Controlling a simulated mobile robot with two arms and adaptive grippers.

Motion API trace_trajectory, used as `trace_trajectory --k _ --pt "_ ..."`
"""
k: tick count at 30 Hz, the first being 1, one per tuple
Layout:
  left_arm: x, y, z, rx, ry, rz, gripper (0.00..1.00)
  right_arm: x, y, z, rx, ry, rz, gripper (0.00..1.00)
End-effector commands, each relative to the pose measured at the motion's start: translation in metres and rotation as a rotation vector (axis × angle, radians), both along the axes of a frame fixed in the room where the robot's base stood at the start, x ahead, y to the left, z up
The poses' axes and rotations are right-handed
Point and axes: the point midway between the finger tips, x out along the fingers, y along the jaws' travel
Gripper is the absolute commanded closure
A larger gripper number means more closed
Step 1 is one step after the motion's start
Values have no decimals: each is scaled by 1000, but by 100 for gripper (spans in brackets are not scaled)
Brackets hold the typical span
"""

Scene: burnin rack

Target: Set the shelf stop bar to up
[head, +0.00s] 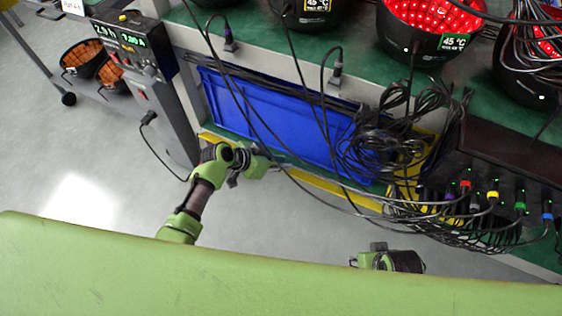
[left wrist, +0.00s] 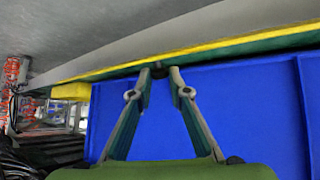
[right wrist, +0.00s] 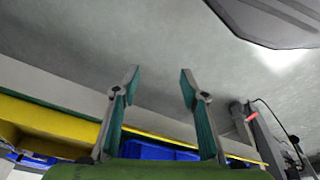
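The shelf stop bar looks to be the yellow bar (head: 335,192) along the front edge of the lower shelf; it also shows in the left wrist view (left wrist: 205,48). A small dark grip (left wrist: 160,69) sits at its edge. My left gripper (left wrist: 160,72) has its fingertips close together on either side of this dark grip and appears shut on it. In the head view my left gripper (head: 262,162) is at the shelf's front edge. My right gripper (right wrist: 160,72) is open and empty, pointing at floor in front of the shelf. Its fingertips are hidden in the head view.
A blue bin (head: 280,115) stands on the lower shelf just behind the bar. Loose black cables (head: 390,140) hang over the bin and bar at the right. A grey post with a display (head: 130,38) stands at the left. The floor (head: 90,150) in front is clear.

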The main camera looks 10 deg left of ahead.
Motion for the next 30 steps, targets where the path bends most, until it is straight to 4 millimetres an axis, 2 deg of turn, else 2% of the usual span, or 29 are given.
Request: trace_trajectory --k 7,15,21,30 --pt "3 1 2 5 10 3 100 1 0 0 1 -4 0 60" --pt "10 -2 7 35 104 0 100 -11 -1 -49 -3 31 5 60" --pt "19 -4 8 77 232 1 100 -22 -2 -76 -4 43 8 60" --pt "25 -6 7 114 346 4 100 -19 -1 -72 -3 37 7 60"
